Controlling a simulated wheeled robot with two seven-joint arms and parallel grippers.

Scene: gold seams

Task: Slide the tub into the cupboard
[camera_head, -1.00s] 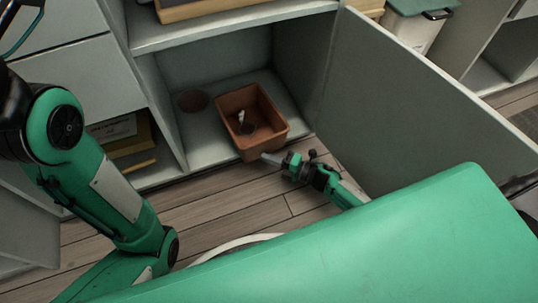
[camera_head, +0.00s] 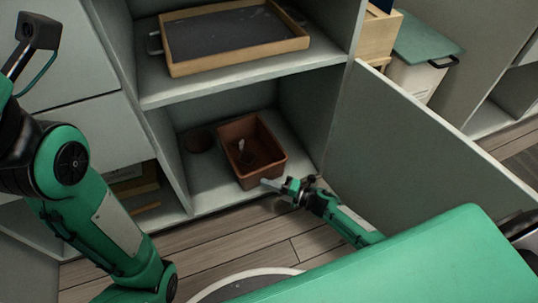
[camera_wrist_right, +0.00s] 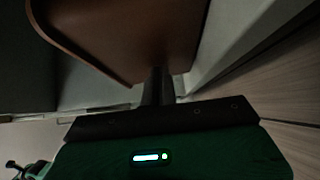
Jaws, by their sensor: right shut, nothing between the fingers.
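The brown rectangular tub (camera_head: 267,166) stands upright in the lower compartment of the open cupboard (camera_head: 210,200), near its front edge. A small grey and white item lies inside it. My right gripper (camera_head: 268,184) is shut and empty, its tips at the tub's front side, low down. In the right wrist view the tub (camera_wrist_right: 130,35) fills the top, and the fingers (camera_wrist_right: 158,85) reach its lower edge. I cannot tell whether they touch it. My left arm comes in at the left, but its gripper is out of view.
A round brown pot (camera_head: 198,140) stands left of the tub. The cupboard door (camera_head: 415,150) is open on the right. A wooden tray (camera_head: 235,38) lies on the shelf above. A lidded bin (camera_head: 420,75) stands beyond the door. Clear floor (camera_head: 215,238) lies in front.

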